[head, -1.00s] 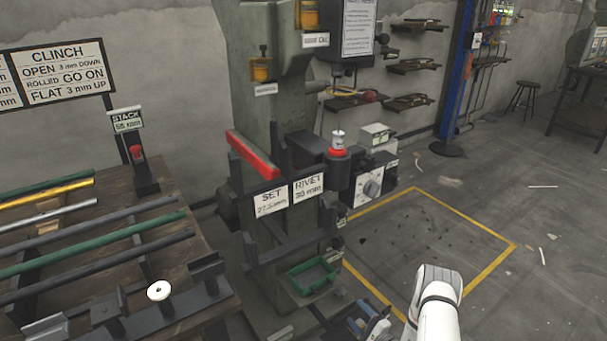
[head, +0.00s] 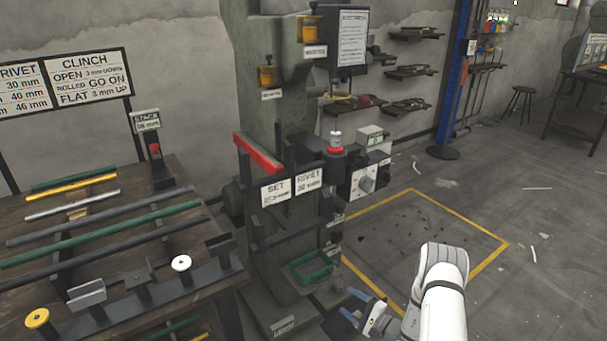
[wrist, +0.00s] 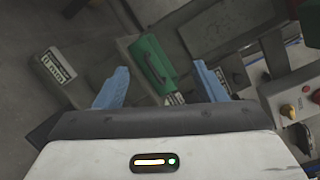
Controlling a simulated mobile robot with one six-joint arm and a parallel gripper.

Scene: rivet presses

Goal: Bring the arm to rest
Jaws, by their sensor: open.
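My arm (head: 442,290) shows as a white link at the bottom right of the head view. My gripper (head: 357,305) is low in front of the green-grey press (head: 262,130), just right of and below the green tray (head: 307,268). In the wrist view my gripper (wrist: 162,84) has its two blue fingers wide apart with nothing held between them. The green tray (wrist: 152,62) shows beyond the fingers there, apart from them as far as I can tell.
A bench with rods on a rack (head: 110,235) stands left of the press. A control box with a dial (head: 366,183) is on the press's right. Open floor inside a yellow outline (head: 420,230) lies right. Shelves and a blue post (head: 456,80) are behind.

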